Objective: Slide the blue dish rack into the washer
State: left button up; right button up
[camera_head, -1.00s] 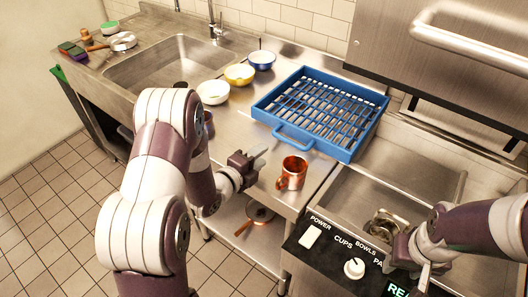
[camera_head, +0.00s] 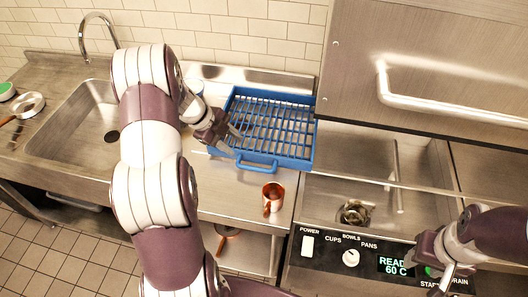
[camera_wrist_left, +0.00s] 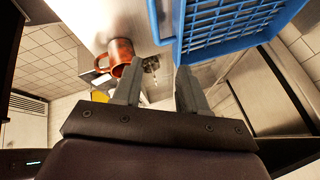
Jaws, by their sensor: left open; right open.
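The blue dish rack (camera_head: 270,128) lies flat and empty on the steel counter, left of the washer. Its front handle (camera_head: 257,167) points toward me. The washer's hood (camera_head: 430,70) is raised above its open steel basin (camera_head: 332,192). My left gripper (camera_head: 234,141) is open at the rack's left side; its fingertips overlap the rack's edge in the head view, and I cannot tell whether they touch. In the left wrist view, the open fingers (camera_wrist_left: 158,85) have nothing between them, and the rack (camera_wrist_left: 232,28) is at upper right. My right gripper (camera_head: 447,276) is open by the control panel.
A copper mug (camera_head: 272,197) stands on the counter in front of the rack; it also shows in the left wrist view (camera_wrist_left: 119,54). The control panel (camera_head: 325,256) fronts the washer. A sink (camera_head: 75,135) is at left. My left arm hides part of the counter.

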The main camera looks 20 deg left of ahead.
pick_arm(q)
jog(key=a+n, duration=0.1)
jog(key=a, duration=0.1)
jog(key=n+y+p, duration=0.1)
jog(key=n+p, duration=0.1)
jog(key=n, duration=0.1)
send_near(249, 167)
jog(key=shift+g, duration=0.3)
jog(key=x, duration=0.7)
jog(key=shift+w, duration=0.3)
jog(key=shift+w+d+f, duration=0.15)
jog(key=shift+d+f, duration=0.05)
jog(key=shift+f, duration=0.15)
jog(key=shift+a, duration=0.1)
pick_arm(e)
jog(key=shift+s+d+r, duration=0.1)
jog(key=shift+d+r, duration=0.2)
jog(key=shift+r, duration=0.45)
pick_arm(q)
grip_shut()
